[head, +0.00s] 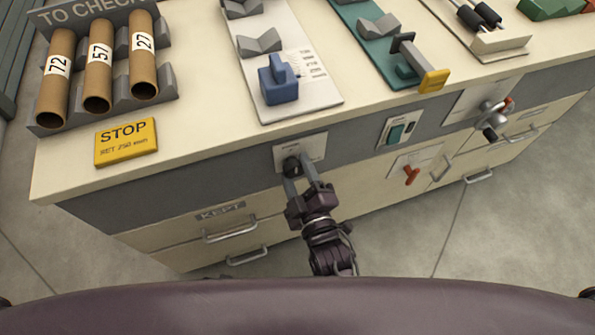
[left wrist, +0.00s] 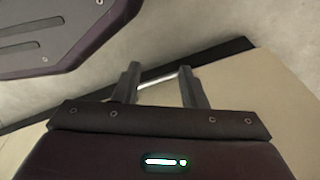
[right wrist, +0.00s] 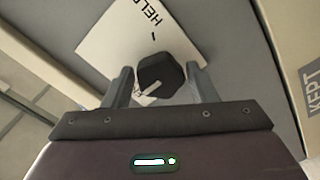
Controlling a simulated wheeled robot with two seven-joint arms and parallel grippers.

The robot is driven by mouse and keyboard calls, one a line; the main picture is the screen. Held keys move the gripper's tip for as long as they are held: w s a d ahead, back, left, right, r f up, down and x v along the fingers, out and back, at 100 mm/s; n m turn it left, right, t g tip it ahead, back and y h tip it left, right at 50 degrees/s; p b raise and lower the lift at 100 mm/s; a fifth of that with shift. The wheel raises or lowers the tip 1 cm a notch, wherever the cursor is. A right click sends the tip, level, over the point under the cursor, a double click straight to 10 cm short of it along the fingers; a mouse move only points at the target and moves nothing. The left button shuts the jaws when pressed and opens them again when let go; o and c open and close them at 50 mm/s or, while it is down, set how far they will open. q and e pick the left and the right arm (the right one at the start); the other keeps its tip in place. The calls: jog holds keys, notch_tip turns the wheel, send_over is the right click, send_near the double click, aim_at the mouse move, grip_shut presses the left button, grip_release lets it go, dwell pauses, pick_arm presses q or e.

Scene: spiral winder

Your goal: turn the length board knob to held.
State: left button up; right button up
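The length board knob is a dark, faceted knob (head: 292,165) on a pale plate (head: 312,146) on the grey front band of the bench. In the right wrist view the knob (right wrist: 160,75) bears a pale pointer mark towards its lower left, and its plate (right wrist: 115,45) carries a partly cut-off word starting "HEL". My right gripper (head: 302,184) is at the knob, with one finger on each side. Its fingers (right wrist: 163,88) stand open, with gaps beside the knob. My left gripper (left wrist: 160,82) is open and empty; it is outside the head view.
Below the knob is a drawer marked KEPT (head: 222,212) with a bar handle (head: 230,232). To the right are a green switch (head: 396,132), a red lever (head: 411,174) and a crank (head: 491,120). A blue block (head: 277,82) and labelled tubes (head: 98,70) stand on the bench top.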

jog(key=c, duration=0.7)
